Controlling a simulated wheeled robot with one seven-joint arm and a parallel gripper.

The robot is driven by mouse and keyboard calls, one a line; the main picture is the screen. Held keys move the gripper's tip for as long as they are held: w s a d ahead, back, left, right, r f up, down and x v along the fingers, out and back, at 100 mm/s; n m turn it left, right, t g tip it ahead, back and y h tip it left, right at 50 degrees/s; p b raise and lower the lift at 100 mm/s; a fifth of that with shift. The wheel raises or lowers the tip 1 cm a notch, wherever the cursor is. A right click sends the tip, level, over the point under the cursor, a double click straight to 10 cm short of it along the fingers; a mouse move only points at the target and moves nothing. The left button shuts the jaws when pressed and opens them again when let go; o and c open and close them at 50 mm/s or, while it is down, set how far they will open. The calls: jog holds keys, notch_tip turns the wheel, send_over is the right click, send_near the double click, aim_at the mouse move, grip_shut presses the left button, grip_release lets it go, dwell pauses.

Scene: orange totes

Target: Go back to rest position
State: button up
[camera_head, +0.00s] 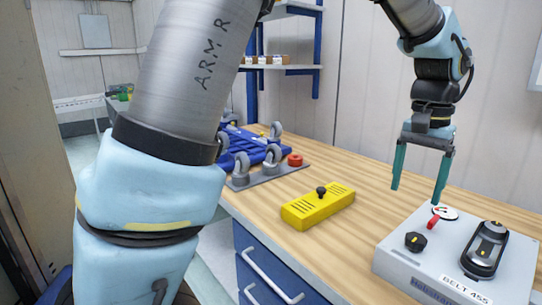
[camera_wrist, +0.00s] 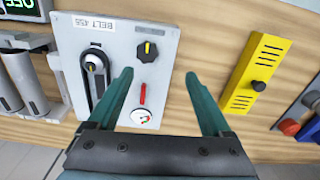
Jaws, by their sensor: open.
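My gripper (camera_head: 416,192) is open and empty. Its two teal fingers point down above the back part of a grey control box (camera_head: 403,262) on the wooden table. The gripper also shows in the wrist view (camera_wrist: 160,80), with its fingers apart over the box's edge and the bare wood. The box (camera_wrist: 110,40) carries a black knob (camera_head: 415,241), a red lever (camera_head: 433,222) by a round white dial, a black switch (camera_head: 485,248) and a "BELT 455" label. In the wrist view the red lever (camera_wrist: 143,93) lies between the fingers, apart from both.
A yellow box (camera_head: 318,207) with a black knob stands left of the control box. Farther left are grey casters (camera_head: 240,170), a red knob (camera_head: 295,160) and blue parts. Blue drawers (camera_head: 270,270) are under the table.

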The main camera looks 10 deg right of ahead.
jog(key=w+a+f+n, duration=0.25)
jog(key=w+a, duration=0.25)
jog(key=a, duration=0.5)
jog(key=w+a+f+n, duration=0.25)
jog(key=w+a, duration=0.25)
jog(key=a, duration=0.5)
jog(key=s+a+f+n, duration=0.1)
jog(key=a+f+n, duration=0.1)
jog(key=a, duration=0.8)
jog(key=s+a+f+n+t, duration=0.1)
jog(key=s+a+f+n, duration=0.1)
jog(key=a, duration=0.7)
jog(key=shift+s+a+f+n+t, duration=0.15)
jog(key=shift+a+f+n+t, duration=0.2)
jog(key=shift+f, duration=0.55)
jog(key=shift+c, duration=0.2)
